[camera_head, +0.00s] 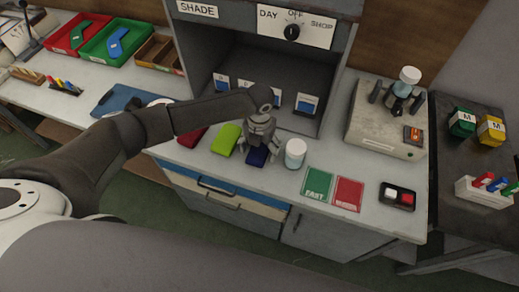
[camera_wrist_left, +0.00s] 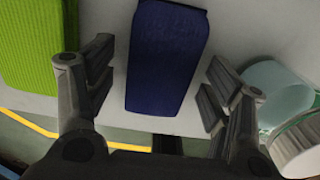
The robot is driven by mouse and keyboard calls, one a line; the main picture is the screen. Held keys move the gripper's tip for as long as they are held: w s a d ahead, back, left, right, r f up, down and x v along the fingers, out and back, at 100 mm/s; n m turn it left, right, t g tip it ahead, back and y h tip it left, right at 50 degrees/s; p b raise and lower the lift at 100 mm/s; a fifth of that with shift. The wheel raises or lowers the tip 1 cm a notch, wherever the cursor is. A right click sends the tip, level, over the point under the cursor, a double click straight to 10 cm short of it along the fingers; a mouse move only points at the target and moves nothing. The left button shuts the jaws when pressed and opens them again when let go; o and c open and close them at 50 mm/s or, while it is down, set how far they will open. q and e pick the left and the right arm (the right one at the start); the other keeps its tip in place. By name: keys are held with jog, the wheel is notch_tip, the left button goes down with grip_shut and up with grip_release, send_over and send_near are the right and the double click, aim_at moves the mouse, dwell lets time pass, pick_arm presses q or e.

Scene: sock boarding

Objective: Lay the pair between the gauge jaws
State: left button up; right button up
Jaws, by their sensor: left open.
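A dark navy folded piece (camera_head: 257,157), possibly a pair of socks, lies on the light bench top near its front edge. In the left wrist view the navy piece (camera_wrist_left: 168,58) lies between the spread fingers, with a gap on each side. My left gripper (camera_head: 261,146) is open and above it, pointing down, and hides part of it in the head view. Nothing is held. I cannot tell for sure which thing is the gauge; a grey device (camera_head: 385,132) with two dark upright parts around a white-topped jar stands on the right of the bench. My right gripper is not in view.
A lime green folded piece (camera_head: 227,139) lies left of the navy one, with a red one (camera_head: 192,136) beyond. A white-lidded jar (camera_head: 295,153) stands close on the right. Green (camera_head: 317,184) and red (camera_head: 348,194) cards lie farther right. A grey booth (camera_head: 215,50) rises behind.

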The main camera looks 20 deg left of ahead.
pick_arm(q)
jog(key=c, duration=1.2)
jog(key=shift+r, duration=0.1)
